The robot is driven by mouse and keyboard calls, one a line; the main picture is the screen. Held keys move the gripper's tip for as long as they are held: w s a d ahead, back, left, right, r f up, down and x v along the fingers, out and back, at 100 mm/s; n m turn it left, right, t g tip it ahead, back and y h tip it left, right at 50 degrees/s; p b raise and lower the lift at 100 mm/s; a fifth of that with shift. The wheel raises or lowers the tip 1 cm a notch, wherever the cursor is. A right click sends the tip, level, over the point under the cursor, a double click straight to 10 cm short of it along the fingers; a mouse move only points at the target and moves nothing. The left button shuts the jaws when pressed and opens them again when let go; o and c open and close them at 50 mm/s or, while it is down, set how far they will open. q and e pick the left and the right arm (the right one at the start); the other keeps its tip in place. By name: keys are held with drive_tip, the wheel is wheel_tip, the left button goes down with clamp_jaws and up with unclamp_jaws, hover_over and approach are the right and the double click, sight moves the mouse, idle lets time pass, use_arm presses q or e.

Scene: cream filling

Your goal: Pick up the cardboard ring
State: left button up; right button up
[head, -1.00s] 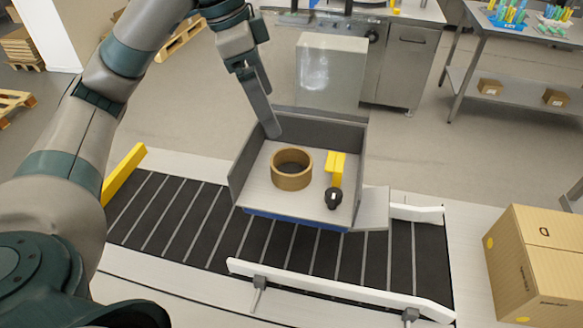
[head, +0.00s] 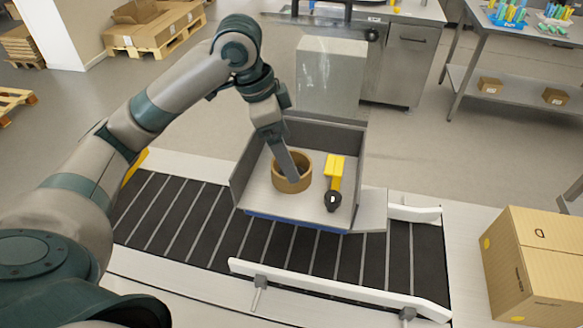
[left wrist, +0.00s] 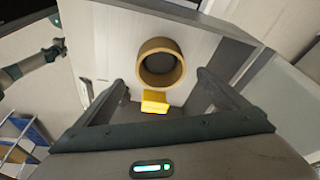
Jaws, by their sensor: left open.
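The cardboard ring (head: 280,183) is brown and lies flat in an open grey tray (head: 327,136). My left gripper (head: 292,176) reaches down over the tray from behind, and one finger overlaps the ring's opening in the head view. I cannot tell whether it touches the ring. In the left wrist view the ring (left wrist: 143,65) lies ahead of the open, empty left gripper (left wrist: 161,88). Neither finger is seen closed on the ring.
A yellow tool (head: 334,172) with a black end lies right of the ring; its yellow part (left wrist: 155,102) shows between the fingers in the wrist view. The tray sits on a conveyor (head: 180,220) with white rails. A cardboard box (head: 540,265) stands at the right.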

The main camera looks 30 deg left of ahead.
use_arm(q)
drive_tip(key=shift+d+f, duration=0.1)
drive_tip(key=shift+f, duration=0.3)
use_arm(e)
drive_tip(key=shift+d+r, duration=0.1)
drive_tip(key=shift+d, duration=0.05)
drive_tip(key=shift+d, duration=0.15)
use_arm(q)
drive_tip(key=shift+f, duration=0.15)
use_arm(e)
drive_tip(key=shift+d+r, duration=0.1)
use_arm(q)
drive_tip(key=shift+p+x, duration=0.7)
drive_tip(key=shift+x, duration=0.3)
drive_tip(key=shift+a+p+x, duration=0.25)
drive_tip(key=shift+p+x, duration=0.05)
drive_tip(key=shift+x, duration=0.7)
drive_tip(key=shift+w+d+f, duration=0.1)
drive_tip(key=shift+w+f, duration=0.05)
drive_tip(key=shift+f, duration=0.35)
use_arm(e)
drive_tip(key=shift+a+r, duration=0.2)
drive_tip(key=shift+r, duration=0.7)
drive_tip(key=shift+a, duration=0.1)
